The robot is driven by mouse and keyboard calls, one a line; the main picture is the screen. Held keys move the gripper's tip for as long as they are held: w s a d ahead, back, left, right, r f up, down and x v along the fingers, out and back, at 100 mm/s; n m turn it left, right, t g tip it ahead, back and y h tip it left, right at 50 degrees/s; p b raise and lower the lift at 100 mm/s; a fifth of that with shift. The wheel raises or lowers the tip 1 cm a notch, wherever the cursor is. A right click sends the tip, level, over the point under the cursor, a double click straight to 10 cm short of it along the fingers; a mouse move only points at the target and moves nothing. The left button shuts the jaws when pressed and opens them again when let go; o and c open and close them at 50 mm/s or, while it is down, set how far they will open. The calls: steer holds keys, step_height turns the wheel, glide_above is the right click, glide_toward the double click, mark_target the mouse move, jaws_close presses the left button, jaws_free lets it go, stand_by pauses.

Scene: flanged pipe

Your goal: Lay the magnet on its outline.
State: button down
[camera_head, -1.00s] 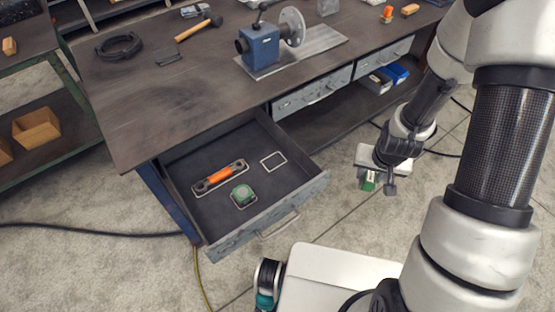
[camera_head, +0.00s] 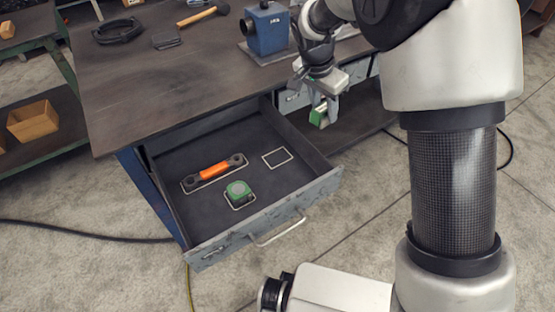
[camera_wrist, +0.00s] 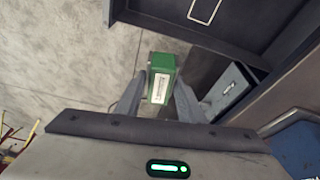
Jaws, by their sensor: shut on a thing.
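The magnet is a green block with a pale label (camera_wrist: 161,84), and my gripper (camera_wrist: 156,95) is shut on it in the wrist view. In the head view my gripper (camera_head: 325,103) holds the green magnet (camera_head: 318,117) in the air, to the right of the open drawer (camera_head: 320,180) and beside the bench front. A pale empty rectangular outline (camera_head: 277,158) lies on the drawer floor at the right. The same outline shows at the top of the wrist view (camera_wrist: 204,9). The magnet is apart from it.
In the drawer, an orange-handled tool (camera_head: 213,171) and a green round tape measure (camera_head: 239,190) sit within their own outlines. The bench (camera_head: 150,75) above carries a blue flanged fixture (camera_head: 266,28), a hammer (camera_head: 204,13) and a black ring (camera_head: 118,30).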

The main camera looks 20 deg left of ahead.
steer(key=shift+m, duration=0.8)
steer(key=s+a+f, duration=0.1)
steer(key=a+f, duration=0.7)
steer(key=s+a+f+b, duration=0.1)
steer(key=a+f, duration=0.3)
steer(key=shift+s+f, duration=0.2)
steer(key=shift+s, duration=0.15)
steer(key=shift+f+b, duration=0.35)
steer(key=shift+f, duration=1.7)
steer(key=shift+f, duration=0.25)
steer(key=c, duration=1.2)
jaws_free()
steer(key=shift+r, duration=0.1)
